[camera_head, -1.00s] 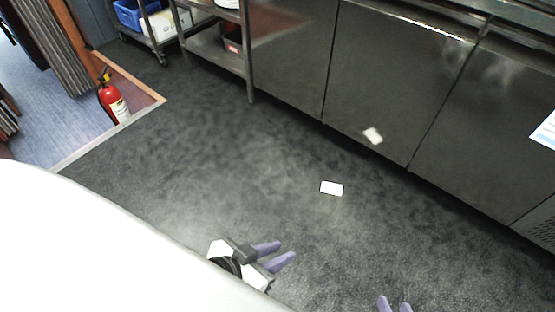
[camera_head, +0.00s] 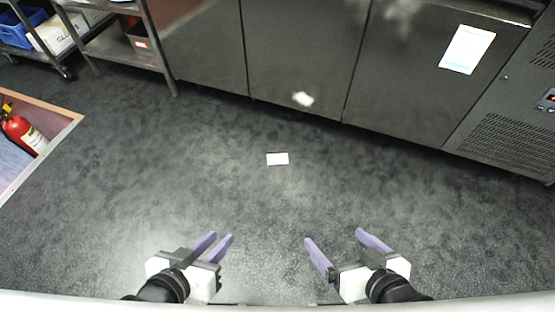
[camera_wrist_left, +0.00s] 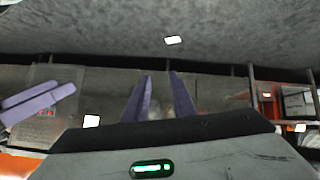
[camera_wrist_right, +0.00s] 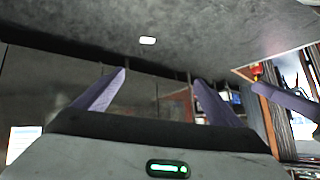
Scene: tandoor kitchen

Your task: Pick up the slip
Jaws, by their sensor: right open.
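The slip (camera_head: 277,158) is a small white rectangle lying flat on the dark floor, ahead of both grippers. It also shows in the left wrist view (camera_wrist_left: 173,40) and the right wrist view (camera_wrist_right: 147,40). My left gripper (camera_head: 222,236) is empty, its purple fingers parted by a narrow gap, nearer to me and left of the slip. My right gripper (camera_head: 336,236) is open wide and empty, nearer to me and right of the slip. Neither gripper touches the slip.
Steel cabinets (camera_head: 200,45) line the far side, one with a posted sheet (camera_head: 467,49). A bright patch on a cabinet door looks like a reflection. A shelf rack (camera_head: 112,45) and a fire extinguisher (camera_head: 22,133) stand left. The floor around the slip is clear.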

